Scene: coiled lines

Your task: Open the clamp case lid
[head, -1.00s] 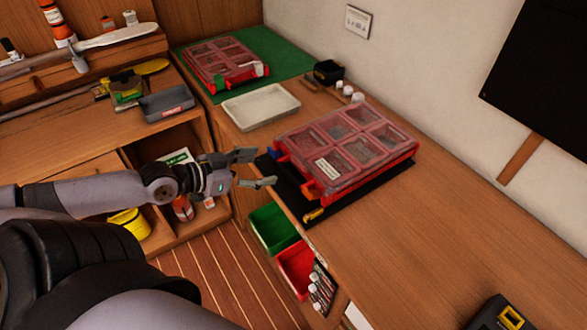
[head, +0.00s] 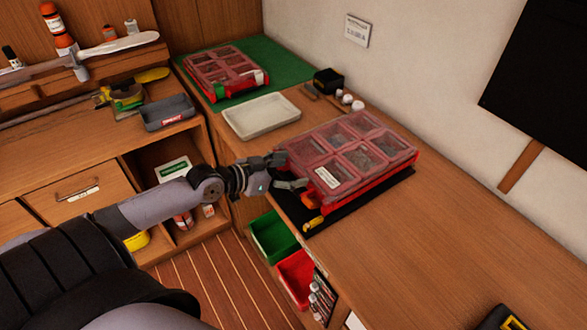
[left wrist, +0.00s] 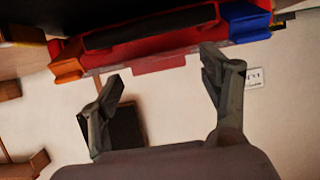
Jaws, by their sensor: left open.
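A red case with a clear, compartmented lid (head: 345,150) lies on a black mat (head: 385,192) on the bench. Its lid is shut and bears a white label too small to read. In the left wrist view the front of the red case (left wrist: 160,32) spans the top, with an orange latch (left wrist: 68,68) and a blue latch (left wrist: 245,22) at its ends. My left gripper (head: 292,171) is open and empty at the case's front left side. Its fingers (left wrist: 163,64) straddle the middle of that front; contact cannot be told. My right gripper is out of view.
A second red case (head: 226,70) lies shut on a green mat (head: 285,62) at the back. A white tray (head: 261,115) sits between the cases. Green (head: 273,237) and red bins (head: 296,278) hang below the bench edge.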

